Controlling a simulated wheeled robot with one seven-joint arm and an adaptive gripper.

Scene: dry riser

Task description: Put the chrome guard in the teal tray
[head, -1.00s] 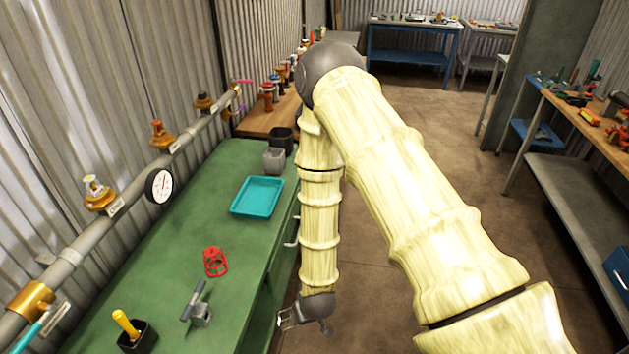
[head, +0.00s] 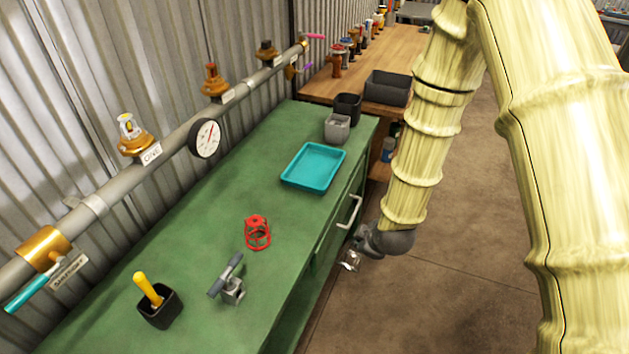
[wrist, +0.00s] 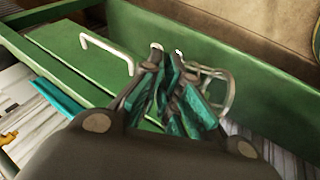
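The chrome guard (wrist: 224,92) is a small cage of shiny wire at the fingertips in the wrist view. My gripper (wrist: 168,72) has its fingers drawn together and looks shut on the wire, though the fingers hide the contact. In the head view the guard (head: 350,261) hangs below my gripper (head: 360,246), beside the green bench's front and over the floor. The teal tray (head: 313,167) lies on the bench, up and left of my gripper, and looks empty. A teal strip at the wrist view's left is probably its edge.
On the green bench (head: 200,210) stand a red guard (head: 257,233), a grey clamp-like tool (head: 230,282), a black pot with a yellow handle (head: 157,304) and a grey pot (head: 337,128). A drawer handle (head: 350,212) juts from the front. A pipe runs along the wall.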

